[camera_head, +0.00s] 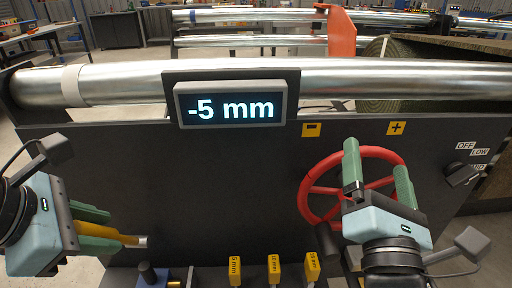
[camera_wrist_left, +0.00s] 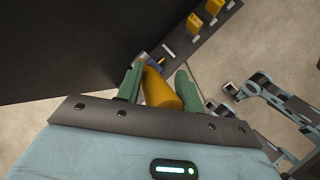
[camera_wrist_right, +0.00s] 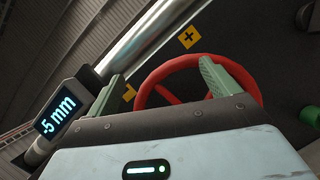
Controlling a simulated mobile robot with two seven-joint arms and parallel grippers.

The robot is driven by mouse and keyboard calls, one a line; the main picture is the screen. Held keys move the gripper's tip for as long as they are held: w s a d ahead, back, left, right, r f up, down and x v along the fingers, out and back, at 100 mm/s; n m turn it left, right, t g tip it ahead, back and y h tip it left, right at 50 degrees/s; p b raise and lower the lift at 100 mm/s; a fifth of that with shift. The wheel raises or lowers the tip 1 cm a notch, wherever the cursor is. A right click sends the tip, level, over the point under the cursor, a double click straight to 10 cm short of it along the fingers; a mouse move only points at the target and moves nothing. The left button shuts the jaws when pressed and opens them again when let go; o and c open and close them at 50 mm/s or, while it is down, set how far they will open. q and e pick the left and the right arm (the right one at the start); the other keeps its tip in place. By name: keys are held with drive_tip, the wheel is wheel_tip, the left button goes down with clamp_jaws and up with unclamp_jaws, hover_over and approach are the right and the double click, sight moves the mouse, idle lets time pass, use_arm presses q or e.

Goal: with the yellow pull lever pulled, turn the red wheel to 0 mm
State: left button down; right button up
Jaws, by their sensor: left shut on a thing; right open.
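The red wheel (camera_head: 310,190) stands on the dark panel, right of centre in the head view. It also shows in the right wrist view (camera_wrist_right: 150,92). The display (camera_head: 232,106) above the panel reads -5 mm. My left gripper (camera_head: 108,232) is shut on the yellow pull lever (camera_head: 93,215), seen between its fingers in the left wrist view (camera_wrist_left: 160,90). My right gripper (camera_head: 377,170) is open in front of the wheel, its green fingers apart and overlapping the rim. Whether a finger touches the rim, I cannot tell.
Yellow plates mark minus (camera_head: 312,130) and plus (camera_head: 396,128) above the wheel. A black selector knob (camera_head: 463,175) is at right. A metal roller (camera_head: 400,78) runs across the top.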

drive_tip(key=shift+r, duration=0.5)
drive_tip(key=shift+f, duration=0.25)
drive_tip(key=c, duration=0.4)
drive_tip(key=s+f+n+y, duration=0.1)
drive_tip(key=f+n, duration=0.1)
drive_tip(key=f, duration=0.1)
drive_tip(key=f+n, duration=0.2)
drive_tip(key=n, duration=0.1)
drive_tip(key=s+a+f+n+y, duration=0.1)
drive_tip(key=f+n, duration=0.2)
drive_tip(key=shift+s+f+t+y, duration=0.3)
drive_tip(key=shift+s+t, duration=0.05)
drive_tip(key=shift+t, duration=0.05)
drive_tip(key=c, duration=1.2)
drive_tip(key=s+f+n+y, duration=0.1)
drive_tip(key=f+n, duration=0.1)
drive_tip(key=s+a+f+n+y, duration=0.1)
drive_tip(key=f+n+y, duration=0.1)
drive_tip(key=n, duration=0.1)
drive_tip(key=s+f+n+y, duration=0.1)
drive_tip(key=s+f+n, duration=0.1)
drive_tip(key=shift+a+f+g+y, duration=0.15)
drive_tip(key=shift+f+g+y, duration=0.15)
drive_tip(key=shift+f, duration=0.1)
clamp_jaws()
drive_tip(key=s+d+f+n+g+y, duration=0.1)
drive_tip(key=s+d+f+n+g, duration=0.1)
drive_tip(key=d+f+n, duration=0.3)
drive_tip(key=shift+s+f, duration=0.55)
drive_tip(key=shift+f, duration=1.1)
